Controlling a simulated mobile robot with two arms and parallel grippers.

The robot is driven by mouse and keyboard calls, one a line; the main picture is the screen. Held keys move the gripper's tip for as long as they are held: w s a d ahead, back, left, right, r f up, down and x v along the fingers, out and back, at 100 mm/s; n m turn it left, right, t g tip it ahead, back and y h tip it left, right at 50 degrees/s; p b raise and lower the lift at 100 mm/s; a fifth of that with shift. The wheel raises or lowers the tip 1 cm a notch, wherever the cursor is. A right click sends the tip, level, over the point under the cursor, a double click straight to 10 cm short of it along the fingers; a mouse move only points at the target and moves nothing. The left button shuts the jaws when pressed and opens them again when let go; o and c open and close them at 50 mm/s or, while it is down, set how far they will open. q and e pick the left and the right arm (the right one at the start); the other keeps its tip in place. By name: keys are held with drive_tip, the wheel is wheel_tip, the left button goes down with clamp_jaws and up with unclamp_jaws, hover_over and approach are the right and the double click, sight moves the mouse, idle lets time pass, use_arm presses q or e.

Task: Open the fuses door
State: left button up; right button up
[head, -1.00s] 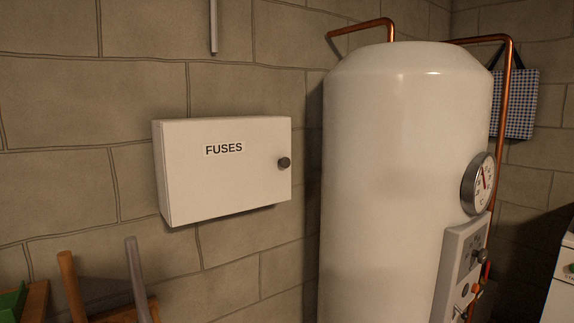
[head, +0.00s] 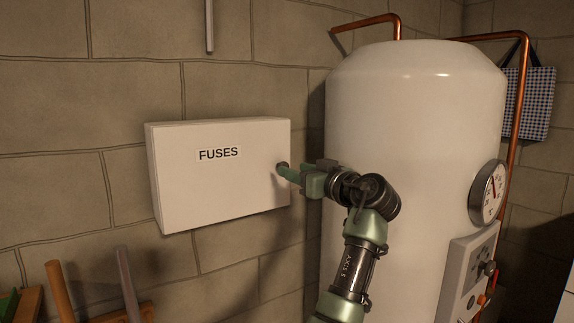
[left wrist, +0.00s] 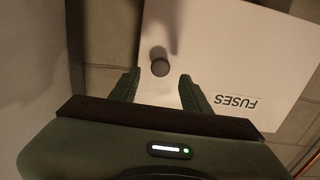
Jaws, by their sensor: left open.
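The white fuse box (head: 220,195) hangs on the stone wall, its door labelled FUSES and shut. Its dark round knob (head: 282,167) is at the door's right edge, partly covered by my gripper in the head view. My left gripper (head: 288,173) has its fingertips at the knob. In the left wrist view the door (left wrist: 225,55) appears upside down, and the knob (left wrist: 160,67) shows between the two open green fingertips (left wrist: 158,76), with a small gap on each side. I cannot tell how deep the knob sits between them. My right gripper is not in view.
A large white boiler (head: 410,110) stands close to the right of the box, behind my arm, with a dial gauge (head: 489,193) and copper pipes (head: 518,100). A checked bag (head: 537,100) hangs at the right. Wooden handles (head: 60,290) stand at lower left.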

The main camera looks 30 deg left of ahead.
use_arm(q)
drive_tip(key=p+x, duration=0.1)
drive_tip(key=x, duration=0.3)
drive_tip(key=shift+w+a, duration=0.2)
drive_tip(key=shift+a, duration=0.15)
clamp_jaws()
idle(1.1)
